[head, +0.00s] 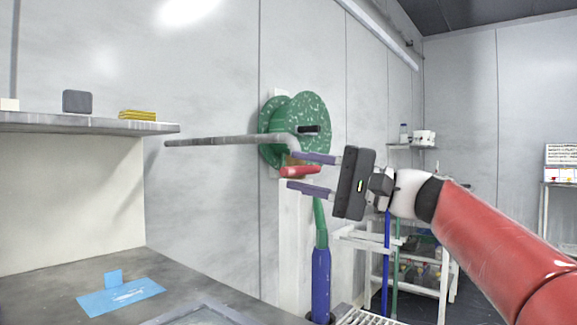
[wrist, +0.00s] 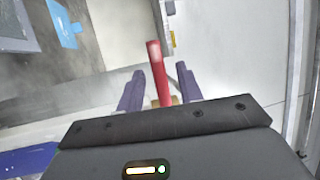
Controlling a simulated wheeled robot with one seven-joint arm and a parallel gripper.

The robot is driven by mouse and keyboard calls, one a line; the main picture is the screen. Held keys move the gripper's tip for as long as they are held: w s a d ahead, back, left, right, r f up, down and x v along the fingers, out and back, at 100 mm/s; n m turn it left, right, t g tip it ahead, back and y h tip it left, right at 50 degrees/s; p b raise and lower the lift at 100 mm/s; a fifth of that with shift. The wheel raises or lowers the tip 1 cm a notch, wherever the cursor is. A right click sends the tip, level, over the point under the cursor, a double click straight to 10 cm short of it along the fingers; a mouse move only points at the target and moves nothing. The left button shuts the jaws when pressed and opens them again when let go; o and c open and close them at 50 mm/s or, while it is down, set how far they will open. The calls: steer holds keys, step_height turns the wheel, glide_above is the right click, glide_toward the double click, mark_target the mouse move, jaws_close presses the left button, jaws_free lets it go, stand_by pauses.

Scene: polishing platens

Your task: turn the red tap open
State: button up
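The red tap (head: 300,171) is a short red lever on a brass-coloured body at the foot of a grey pipe (head: 225,140), in front of a green reel. My gripper (head: 306,173) is open, one finger above the lever and one below it in the head view. In the wrist view the red lever (wrist: 158,72) runs between the two purple fingers (wrist: 158,88), with a gap on each side. The lever's base is partly hidden behind the gripper body in the wrist view.
A green speckled reel (head: 312,112) hangs on the wall behind the tap. A white post (head: 294,240) stands below. At left are a shelf (head: 90,124) with a yellow stack (head: 138,115) and a worktop (head: 60,290) with a blue sheet (head: 120,296). A white rack (head: 362,239) stands right.

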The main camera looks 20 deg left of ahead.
mark_target(303, 172)
steer(key=shift+a+r, duration=0.15)
steer(key=shift+a, duration=0.65)
steer(key=shift+a+r, duration=0.15)
steer(key=shift+a, duration=0.6)
steer(key=shift+c, duration=0.5)
jaws_close()
